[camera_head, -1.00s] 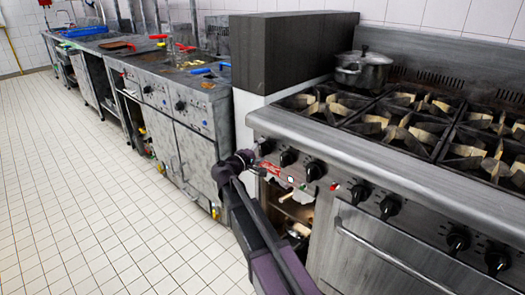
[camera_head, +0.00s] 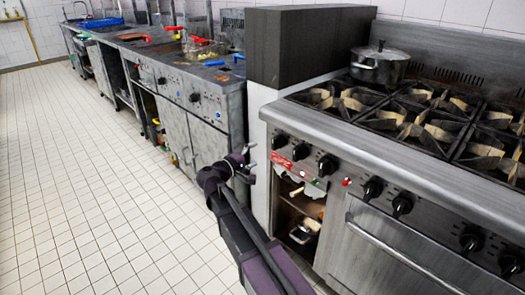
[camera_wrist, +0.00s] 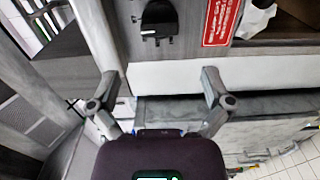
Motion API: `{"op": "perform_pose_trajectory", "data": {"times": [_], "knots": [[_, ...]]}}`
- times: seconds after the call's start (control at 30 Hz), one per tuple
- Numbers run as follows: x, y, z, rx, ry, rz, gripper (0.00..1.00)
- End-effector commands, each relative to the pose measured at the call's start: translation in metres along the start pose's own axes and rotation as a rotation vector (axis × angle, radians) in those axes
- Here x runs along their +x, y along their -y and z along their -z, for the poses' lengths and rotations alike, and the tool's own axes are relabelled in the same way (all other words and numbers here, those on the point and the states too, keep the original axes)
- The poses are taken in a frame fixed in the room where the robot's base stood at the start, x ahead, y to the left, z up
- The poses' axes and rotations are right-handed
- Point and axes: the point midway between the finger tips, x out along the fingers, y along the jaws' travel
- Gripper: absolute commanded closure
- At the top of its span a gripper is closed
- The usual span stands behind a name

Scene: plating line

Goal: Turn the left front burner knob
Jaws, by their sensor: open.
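The stove (camera_head: 345,140) has a row of black knobs along its front panel. The leftmost knob (camera_head: 280,141) is beside a second knob (camera_head: 300,151) and a third knob (camera_head: 327,165). I cannot tell from markings which knob serves the left front burner (camera_head: 338,99). My gripper (camera_head: 252,165) is open and empty, left of and a little below the leftmost knob, apart from it. In the wrist view, my gripper's two fingers (camera_wrist: 160,84) are spread wide, with one black knob (camera_wrist: 158,20) beyond them at the top. Nothing lies between the fingers.
A lidded pot (camera_head: 380,66) stands on a back burner. A red label (camera_head: 281,160) is below the knobs, above an open compartment (camera_head: 300,215) holding pans. A dark block (camera_head: 310,45) stands left of the stove. The tiled floor at left is clear.

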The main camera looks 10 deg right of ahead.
Motion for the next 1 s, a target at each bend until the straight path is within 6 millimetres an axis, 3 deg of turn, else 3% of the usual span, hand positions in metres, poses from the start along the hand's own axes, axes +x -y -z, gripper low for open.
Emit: {"op": "perform_pose_trajectory", "data": {"times": [0.23, 0.73, 0.87, 1.0], "knots": [[-0.018, 0.0, 0.0, 0.0, 0.0, 0.0, 0.0], [-0.018, 0.001, -0.002, 0.002, 0.004, 0.008, 0.0], [-0.012, 0.009, -0.013, 0.011, 0.022, 0.048, 0.0], [-0.001, 0.026, -0.035, 0.034, 0.065, 0.143, 0.0]]}}
